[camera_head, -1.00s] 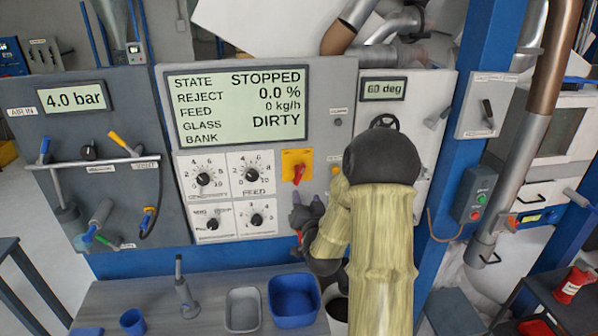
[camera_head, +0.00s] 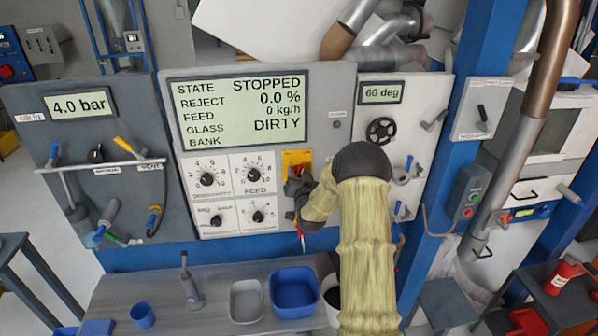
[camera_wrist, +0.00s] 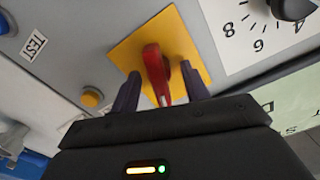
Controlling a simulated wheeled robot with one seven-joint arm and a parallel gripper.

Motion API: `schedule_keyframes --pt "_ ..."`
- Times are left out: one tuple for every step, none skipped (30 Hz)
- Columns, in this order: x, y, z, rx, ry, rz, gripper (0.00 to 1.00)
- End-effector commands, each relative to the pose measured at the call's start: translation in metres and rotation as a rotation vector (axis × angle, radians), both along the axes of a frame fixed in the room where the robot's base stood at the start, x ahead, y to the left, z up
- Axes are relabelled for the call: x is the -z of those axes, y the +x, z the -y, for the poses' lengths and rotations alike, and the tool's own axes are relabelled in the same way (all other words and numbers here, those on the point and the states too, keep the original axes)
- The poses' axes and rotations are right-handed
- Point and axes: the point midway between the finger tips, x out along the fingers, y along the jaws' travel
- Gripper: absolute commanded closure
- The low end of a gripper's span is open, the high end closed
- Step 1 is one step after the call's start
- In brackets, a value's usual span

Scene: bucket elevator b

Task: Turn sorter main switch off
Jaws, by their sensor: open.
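The sorter main switch is a red rotary handle (camera_wrist: 155,72) on a yellow square plate (camera_wrist: 182,48) in the wrist view. In the head view, the yellow plate (camera_head: 297,157) sits right of the dials, and my gripper largely hides the handle. My gripper (camera_wrist: 158,90) is open, with one dark finger on each side of the red handle. I cannot tell whether either finger touches it. In the head view my gripper (camera_head: 298,188) is in front of the plate's lower part. The display (camera_head: 240,112) reads STATE STOPPED.
Dials (camera_head: 258,215) lie left of the switch. A yellow button (camera_wrist: 92,97) is near my gripper in the wrist view. A handwheel (camera_head: 381,130) is on the panel to the right. Below, a blue bin (camera_head: 294,309) and a grey bin (camera_head: 247,320) stand on the bench.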

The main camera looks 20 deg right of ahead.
Motion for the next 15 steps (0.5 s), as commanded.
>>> schedule_keyframes --pt "0.0002 0.0011 0.0 0.0 0.0 -0.001 0.54" --pt "0.0004 0.0015 0.0002 0.0 0.0 -0.001 0.54" --pt "0.0008 0.0016 0.0002 0.0 0.0 -0.001 0.54" --pt "0.0008 0.0016 0.0002 0.0 0.0 -0.001 0.54" --pt "0.0008 0.0015 0.0001 0.0 0.0 -0.001 0.54" --pt "0.0008 0.0015 0.0001 0.0 0.0 -0.001 0.54" --pt "0.0008 0.0014 0.0001 0.0 0.0 -0.001 0.54" --pt "0.0008 0.0014 0.0001 0.0 0.0 -0.001 0.54" --pt "0.0007 0.0014 0.0002 0.0 0.0 -0.001 0.58" --pt "0.0007 0.0014 0.0002 0.0 0.0 0.0 0.64" --pt "0.0006 0.0014 0.0002 0.0 0.0 0.0 0.7" --pt "0.0006 0.0013 0.0002 0.0 0.0 0.0 0.78" --pt "0.0006 0.0013 0.0002 0.0 0.0 0.0 0.83" --pt "0.0005 0.0013 0.0002 0.0 0.0 0.0 0.89" --pt "0.0005 0.0013 0.0002 0.0 0.0 0.0 0.97"
